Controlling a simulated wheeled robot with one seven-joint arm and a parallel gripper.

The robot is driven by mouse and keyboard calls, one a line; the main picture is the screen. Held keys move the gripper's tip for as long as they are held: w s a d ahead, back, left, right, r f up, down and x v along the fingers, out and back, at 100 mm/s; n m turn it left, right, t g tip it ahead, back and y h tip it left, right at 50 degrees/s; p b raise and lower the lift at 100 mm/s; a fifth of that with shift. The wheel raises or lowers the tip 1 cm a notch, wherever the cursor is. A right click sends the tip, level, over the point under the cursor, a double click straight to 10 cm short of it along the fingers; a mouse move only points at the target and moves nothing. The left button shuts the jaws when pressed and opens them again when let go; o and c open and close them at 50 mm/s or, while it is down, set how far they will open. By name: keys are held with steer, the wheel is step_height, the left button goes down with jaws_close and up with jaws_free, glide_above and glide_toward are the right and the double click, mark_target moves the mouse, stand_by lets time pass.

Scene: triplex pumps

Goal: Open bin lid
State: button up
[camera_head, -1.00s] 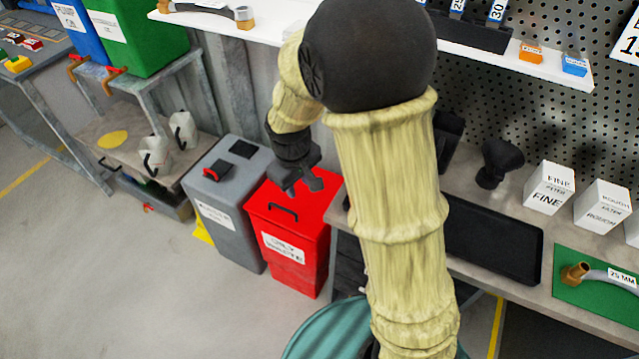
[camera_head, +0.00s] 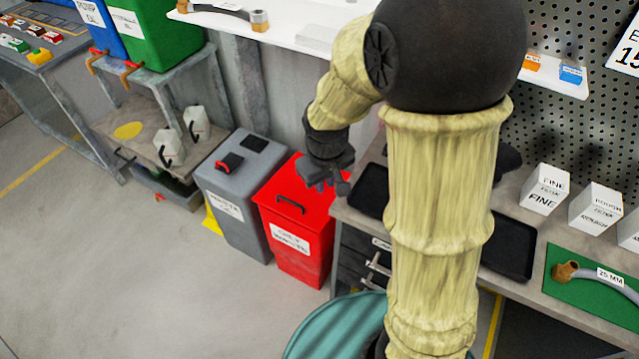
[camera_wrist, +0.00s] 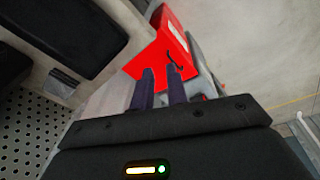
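A red bin (camera_head: 297,225) with a white label stands on the floor between a grey bin and the workbench. Its red lid (camera_head: 312,187) is shut and has a dark handle (camera_head: 290,204) near its front edge. My gripper (camera_head: 326,186) is above the back right part of the lid, apart from the handle. In the wrist view, the two dark fingers of my gripper (camera_wrist: 162,76) are apart with nothing between them. The red bin (camera_wrist: 158,47) lies beyond the fingertips, with its handle (camera_wrist: 176,42) just past the right finger.
A grey bin (camera_head: 232,200) with a red-and-black latch stands close to the left of the red bin. The workbench (camera_head: 357,213) with drawers and dark trays is on the right. A teal round drum (camera_head: 335,328) stands in front. The floor at left is clear.

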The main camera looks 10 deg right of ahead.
steer(key=s+d+m, duration=0.1)
steer(key=s+d, duration=0.1)
steer(key=s, duration=0.1)
steer(key=s+d+r+m, duration=0.1)
steer(key=s+d+m, duration=0.1)
steer(key=s, duration=0.1)
steer(key=s+d+m, duration=0.1)
steer(key=s+d, duration=0.1)
steer(key=shift+s+d+r+m+t, duration=0.3)
steer(key=shift+s+d+r+m, duration=0.05)
steer(key=shift+s+r+m, duration=0.05)
jaws_close()
steer(key=shift+w, duration=0.2)
steer(key=shift+a, duration=0.1)
